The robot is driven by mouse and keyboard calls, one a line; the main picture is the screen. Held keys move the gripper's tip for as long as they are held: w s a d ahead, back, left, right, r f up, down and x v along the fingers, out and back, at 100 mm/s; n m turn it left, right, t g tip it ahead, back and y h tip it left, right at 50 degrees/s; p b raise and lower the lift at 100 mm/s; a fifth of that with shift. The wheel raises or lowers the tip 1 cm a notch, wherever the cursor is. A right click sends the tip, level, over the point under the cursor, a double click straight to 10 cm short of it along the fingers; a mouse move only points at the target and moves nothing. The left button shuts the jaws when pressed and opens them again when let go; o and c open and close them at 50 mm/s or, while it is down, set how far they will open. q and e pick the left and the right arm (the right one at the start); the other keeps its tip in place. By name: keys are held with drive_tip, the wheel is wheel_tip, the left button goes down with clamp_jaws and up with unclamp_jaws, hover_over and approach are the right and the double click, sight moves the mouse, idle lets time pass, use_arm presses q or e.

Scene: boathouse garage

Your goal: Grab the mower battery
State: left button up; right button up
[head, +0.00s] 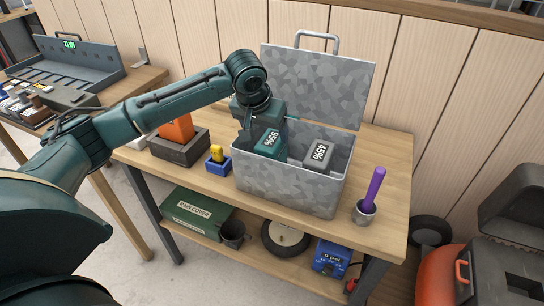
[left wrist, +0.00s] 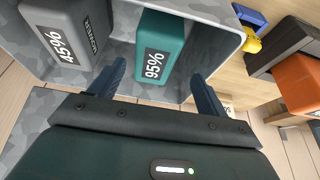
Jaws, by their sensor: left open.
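A teal battery marked 95% (head: 270,144) and a grey battery marked 45% (head: 318,153) stand in an open grey camouflage-pattern metal box (head: 290,190) on the workbench. My left gripper (head: 258,122) is over the left part of the box, open and empty. In the left wrist view, the teal battery (left wrist: 162,45) lies between and beyond the two fingertips (left wrist: 157,72). My right gripper is not in view.
The raised box lid (head: 318,85) stands behind. Left of the box are a small blue holder with a yellow item (head: 217,158) and an orange item in a dark block (head: 178,130). A metal cup with a purple-handled tool (head: 370,195) stands to the right.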

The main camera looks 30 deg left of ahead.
sight(271, 139)
use_arm(q)
drive_tip(key=shift+d+x, duration=0.2)
drive_tip(key=shift+x, duration=1.3)
drive_tip(key=shift+d+x, duration=0.2)
drive_tip(key=shift+x, duration=1.35)
drive_tip(key=shift+s, duration=0.1)
drive_tip(key=shift+c, duration=0.4)
drive_tip(key=shift+r, duration=0.1)
clamp_jaws()
drive_tip(key=shift+r+p, duration=0.1)
drive_tip(key=shift+p, duration=0.2)
